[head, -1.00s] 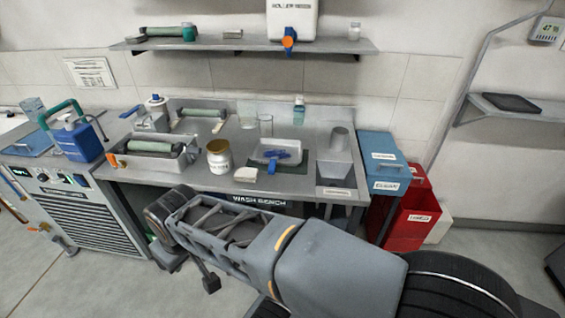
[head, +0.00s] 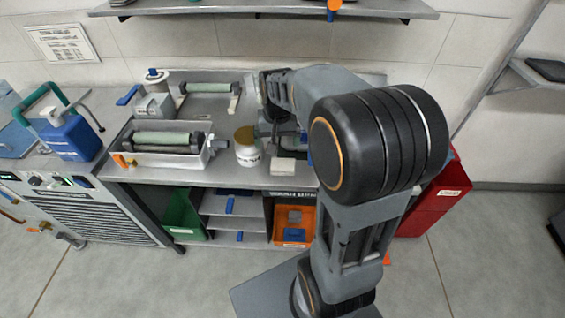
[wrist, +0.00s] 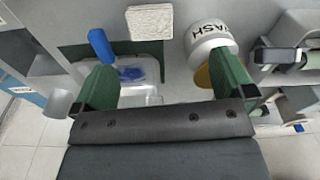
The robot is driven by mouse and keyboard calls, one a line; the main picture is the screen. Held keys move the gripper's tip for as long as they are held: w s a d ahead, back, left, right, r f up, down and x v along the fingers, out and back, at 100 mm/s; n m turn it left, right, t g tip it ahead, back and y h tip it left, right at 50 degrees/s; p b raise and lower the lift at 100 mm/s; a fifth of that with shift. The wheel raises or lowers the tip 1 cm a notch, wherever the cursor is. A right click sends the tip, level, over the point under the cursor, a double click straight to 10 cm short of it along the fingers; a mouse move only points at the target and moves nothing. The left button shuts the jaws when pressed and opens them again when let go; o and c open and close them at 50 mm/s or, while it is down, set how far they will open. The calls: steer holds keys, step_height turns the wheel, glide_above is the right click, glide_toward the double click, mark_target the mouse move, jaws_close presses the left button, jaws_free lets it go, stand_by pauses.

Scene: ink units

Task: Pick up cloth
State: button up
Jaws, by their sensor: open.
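A cream, rough-textured flat block (wrist: 150,22), which looks like the folded cloth, lies on the bench at the top of the wrist view. In the head view it (head: 283,166) sits at the bench's front edge, right of the white jar. My gripper (wrist: 166,85) is open and empty, its green-padded fingers wide apart above the bench. The cloth is beyond the fingertips, not between them. Between the fingers shows a clear tray (wrist: 150,92) with a blue item (wrist: 131,73) in it. In the head view my arm hides most of the gripper and the tray.
The white jar (wrist: 209,38) with a brown lid stands close to the right finger. A blue object (wrist: 100,44) lies near the left finger. A roller tray (head: 158,158) stands left on the bench. A shelf (head: 260,9) hangs above. A red bin (head: 440,195) stands at right.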

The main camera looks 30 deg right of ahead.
steer(key=w+d+f+m+g, duration=0.1)
steer(key=w+d+f, duration=0.1)
steer(key=w+d, duration=0.15)
glide_above(283, 162)
steer(key=shift+m, duration=0.3)
step_height(283, 162, down, 8)
steer(key=shift+a+p, duration=0.1)
steer(key=shift+p, duration=0.35)
steer(key=shift+f+p, duration=0.55)
steer(key=shift+f, duration=2.4)
steer(key=c, duration=0.6)
steer(key=shift+r, duration=0.1)
steer(key=shift+c, duration=0.2)
